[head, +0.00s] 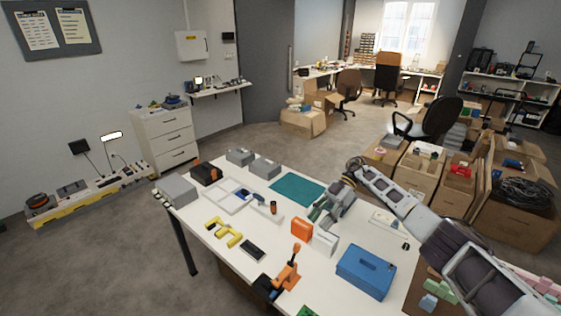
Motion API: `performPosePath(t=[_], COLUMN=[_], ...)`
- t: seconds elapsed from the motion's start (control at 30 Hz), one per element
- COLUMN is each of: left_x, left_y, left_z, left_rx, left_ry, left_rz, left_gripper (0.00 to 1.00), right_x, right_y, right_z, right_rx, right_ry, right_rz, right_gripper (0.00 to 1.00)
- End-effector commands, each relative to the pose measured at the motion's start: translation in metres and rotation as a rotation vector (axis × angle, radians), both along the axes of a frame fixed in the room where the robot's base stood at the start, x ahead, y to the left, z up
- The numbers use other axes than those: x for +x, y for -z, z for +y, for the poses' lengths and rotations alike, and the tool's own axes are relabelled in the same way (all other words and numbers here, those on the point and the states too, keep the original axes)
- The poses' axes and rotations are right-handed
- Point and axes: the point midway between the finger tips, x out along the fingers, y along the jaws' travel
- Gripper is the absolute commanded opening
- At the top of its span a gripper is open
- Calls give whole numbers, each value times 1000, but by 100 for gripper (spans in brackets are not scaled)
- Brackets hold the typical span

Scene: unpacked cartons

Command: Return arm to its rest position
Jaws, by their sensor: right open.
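My right arm (390,192) reaches in from the right, out over the white table (220,262). My right gripper (322,214) is open, its fingers pointing down and left near the middle of the table, by the teal mat's (297,188) near right corner. An orange box (300,229) and a white box (325,242) stand just in front of it. I cannot tell whether the fingers touch anything. Nothing shows held in it. My left gripper is not in view.
A blue case (366,271) sits near the table's right part. An orange clamp-like tool (287,272), a yellow tool (223,232) and grey boxes (265,167) also lie on the table. Open cartons (421,168) stand on the floor beyond my right arm.

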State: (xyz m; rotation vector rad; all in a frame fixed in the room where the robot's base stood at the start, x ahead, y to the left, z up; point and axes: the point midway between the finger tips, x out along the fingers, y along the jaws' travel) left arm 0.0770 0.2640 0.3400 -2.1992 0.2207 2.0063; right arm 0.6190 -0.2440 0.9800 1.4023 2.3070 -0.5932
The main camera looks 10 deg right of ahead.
Motion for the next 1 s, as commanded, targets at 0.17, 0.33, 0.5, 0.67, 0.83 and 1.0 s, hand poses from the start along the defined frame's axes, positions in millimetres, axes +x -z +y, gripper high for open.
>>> performPosePath(t=[0.17,0.33,0.5,0.67,0.83,1.0], left_x=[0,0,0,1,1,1], left_y=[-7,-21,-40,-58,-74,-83], left_z=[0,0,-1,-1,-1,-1], left_rx=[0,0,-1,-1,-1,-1], left_ry=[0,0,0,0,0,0], left_rz=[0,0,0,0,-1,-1], left_gripper=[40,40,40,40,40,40], right_x=[0,0,0,0,0,0], right_y=[-7,-21,-40,-58,-74,-83], right_z=[0,0,0,0,0,0], right_rx=[0,0,0,0,0,0], right_ry=[0,0,0,0,0,0], right_rz=[0,0,0,0,0,0], right_gripper=[43,43,43,43,43,43])
